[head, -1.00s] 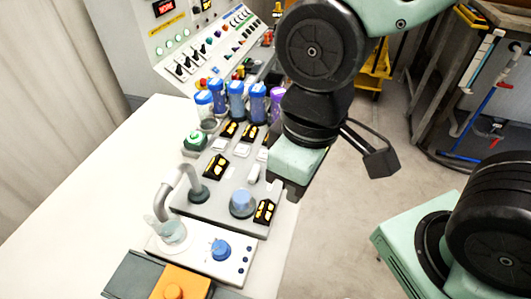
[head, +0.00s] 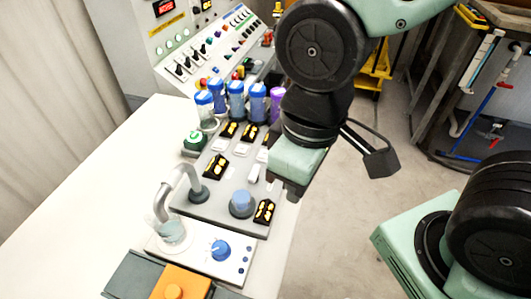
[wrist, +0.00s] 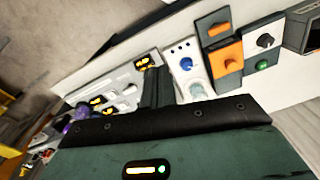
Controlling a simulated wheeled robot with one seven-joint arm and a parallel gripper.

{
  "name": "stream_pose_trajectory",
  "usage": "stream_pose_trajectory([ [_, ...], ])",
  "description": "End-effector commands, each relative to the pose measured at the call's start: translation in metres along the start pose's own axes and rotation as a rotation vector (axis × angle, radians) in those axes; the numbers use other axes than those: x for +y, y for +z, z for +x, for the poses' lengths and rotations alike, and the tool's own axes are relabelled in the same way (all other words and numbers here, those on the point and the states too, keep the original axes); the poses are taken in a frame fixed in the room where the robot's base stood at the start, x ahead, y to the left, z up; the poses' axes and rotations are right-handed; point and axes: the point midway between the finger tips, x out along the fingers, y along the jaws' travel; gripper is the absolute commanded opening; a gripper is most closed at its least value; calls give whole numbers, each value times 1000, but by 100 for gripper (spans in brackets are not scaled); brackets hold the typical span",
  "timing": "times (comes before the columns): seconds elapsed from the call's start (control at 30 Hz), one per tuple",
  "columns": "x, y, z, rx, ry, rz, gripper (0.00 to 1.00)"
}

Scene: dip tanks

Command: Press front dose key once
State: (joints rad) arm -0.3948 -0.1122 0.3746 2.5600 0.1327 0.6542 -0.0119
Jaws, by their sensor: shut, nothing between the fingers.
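One pale key (head: 254,173) sits close to the left of my gripper (head: 287,192); I cannot tell which key is the front dose key. My gripper is shut and empty, pointing down beside the panel's right edge. In the wrist view its dark fingers (wrist: 156,88) overlap the panel and hide part of it. Contact with a key cannot be seen.
A curved pipe (head: 182,173) ends over a clear cup (head: 172,232) on a white unit with a blue dial (head: 221,250). An orange block (head: 182,284) is nearest. Blue-capped bottles (head: 236,99) stand behind the panel. The bench's left side (head: 75,200) is clear.

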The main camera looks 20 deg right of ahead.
Motion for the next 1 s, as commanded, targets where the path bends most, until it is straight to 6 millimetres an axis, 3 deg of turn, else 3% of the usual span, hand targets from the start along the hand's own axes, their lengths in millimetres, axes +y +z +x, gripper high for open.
stream_pose_trajectory([
  [0.23, 3, -3, 0, 3, 3, 5, 0],
  [0.37, 19, -20, 4, 31, 23, 36, 0],
  [0.7, 121, -111, 37, 248, 53, 184, 0],
  [1.0, 196, -159, 78, 470, -109, 311, 0],
])
